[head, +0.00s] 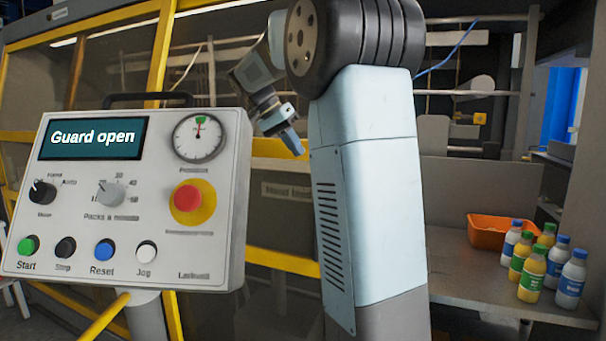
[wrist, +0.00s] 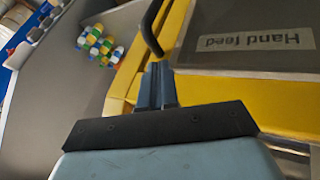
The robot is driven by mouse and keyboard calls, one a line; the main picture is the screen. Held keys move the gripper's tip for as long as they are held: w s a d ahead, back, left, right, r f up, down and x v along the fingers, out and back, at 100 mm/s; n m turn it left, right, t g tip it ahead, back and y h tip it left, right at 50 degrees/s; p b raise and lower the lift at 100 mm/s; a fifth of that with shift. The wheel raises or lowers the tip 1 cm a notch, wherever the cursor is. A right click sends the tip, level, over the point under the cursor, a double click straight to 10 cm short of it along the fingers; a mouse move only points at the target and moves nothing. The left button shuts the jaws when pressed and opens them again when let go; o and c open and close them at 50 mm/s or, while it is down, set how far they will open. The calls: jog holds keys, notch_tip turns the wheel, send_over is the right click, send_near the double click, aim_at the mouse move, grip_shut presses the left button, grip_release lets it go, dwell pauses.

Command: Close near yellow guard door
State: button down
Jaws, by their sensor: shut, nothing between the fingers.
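A yellow-framed guard door (wrist: 210,88) with a dark panel fills the right of the wrist view. Its panel carries an upside-down "Hand feed" label (wrist: 256,41). A black bar handle (wrist: 150,34) stands at the frame's edge, just beyond my fingertips. My gripper (wrist: 158,72) is shut and empty, close to the handle; I cannot tell whether they touch. In the head view my gripper (head: 295,145) hangs in front of a yellow frame (head: 278,148), and my arm hides part of the door. The control panel screen (head: 93,138) reads "Guard open".
The control panel (head: 150,235) stands close in front at left, with a red stop button (head: 187,198). At right, a grey shelf (head: 455,265) holds several bottles (head: 533,273) and an orange crate (head: 488,233). The bottles (wrist: 96,42) also show in the wrist view.

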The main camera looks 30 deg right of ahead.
aim_at(304, 173)
jog(key=w+a+m, duration=0.1)
jog(key=w+a, duration=0.3)
jog(key=a, duration=0.2)
jog(key=shift+g+h, duration=0.4)
jog(key=x, duration=1)
jog(key=s, duration=0.1)
jog(key=s+d, duration=0.1)
jog(key=s, duration=0.1)
jog(key=shift+s+d+r, duration=0.1)
jog(key=shift+d+r, duration=0.2)
jog(key=shift+d, duration=0.1)
jog(key=shift+s+d, duration=0.1)
